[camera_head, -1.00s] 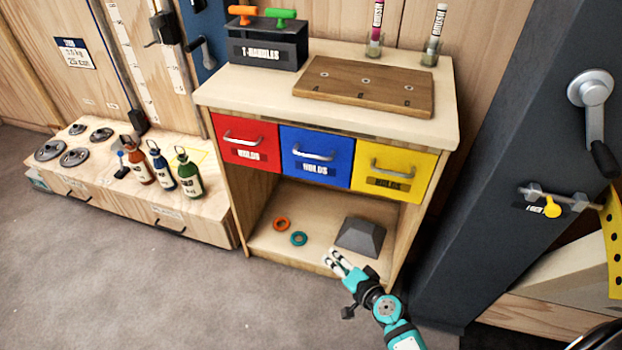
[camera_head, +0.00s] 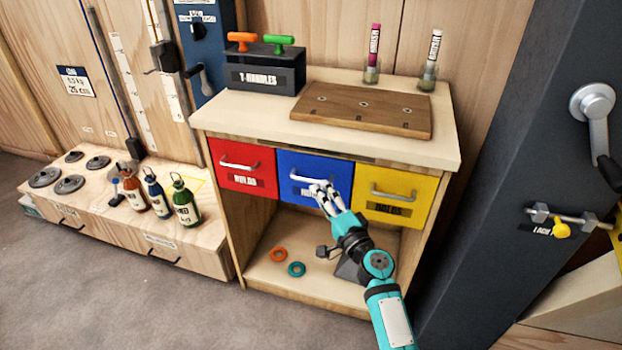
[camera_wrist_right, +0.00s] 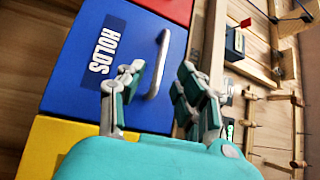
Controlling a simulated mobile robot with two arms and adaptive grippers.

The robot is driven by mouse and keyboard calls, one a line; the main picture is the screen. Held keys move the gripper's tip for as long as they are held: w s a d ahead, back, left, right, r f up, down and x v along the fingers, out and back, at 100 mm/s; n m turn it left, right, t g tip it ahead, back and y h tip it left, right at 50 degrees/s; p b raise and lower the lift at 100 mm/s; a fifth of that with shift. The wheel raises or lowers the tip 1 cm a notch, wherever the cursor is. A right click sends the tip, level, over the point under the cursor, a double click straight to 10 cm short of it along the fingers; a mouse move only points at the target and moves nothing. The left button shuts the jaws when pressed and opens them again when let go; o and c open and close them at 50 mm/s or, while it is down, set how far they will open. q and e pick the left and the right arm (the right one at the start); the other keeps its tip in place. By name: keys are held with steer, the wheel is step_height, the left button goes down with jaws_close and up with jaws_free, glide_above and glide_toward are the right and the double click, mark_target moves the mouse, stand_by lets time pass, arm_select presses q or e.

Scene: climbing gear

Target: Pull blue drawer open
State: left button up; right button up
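The blue drawer (camera_head: 297,170) sits between the red drawer (camera_head: 230,152) and the yellow drawer (camera_head: 415,190), and its front is flush with theirs. Its silver handle (camera_head: 310,178) is partly hidden behind my right gripper (camera_head: 322,190) in the head view. In the right wrist view the handle (camera_wrist_right: 159,65) stands just beyond my right gripper (camera_wrist_right: 160,88). The two fingers are spread apart, with the handle ahead of the gap between them. I cannot tell whether they touch it. My left gripper is not in view.
A wooden board (camera_head: 360,109) and a T-handles box (camera_head: 262,68) are on the cabinet top. The open shelf below holds an orange ring (camera_head: 278,254), a teal ring (camera_head: 296,269) and a grey block (camera_head: 347,270). A dark post (camera_head: 500,170) stands to the right.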

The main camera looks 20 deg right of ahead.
mark_target(311, 181)
steer(key=x, duration=0.6)
steer(key=shift+c, duration=0.3)
jaws_close()
steer(key=shift+f, duration=0.1)
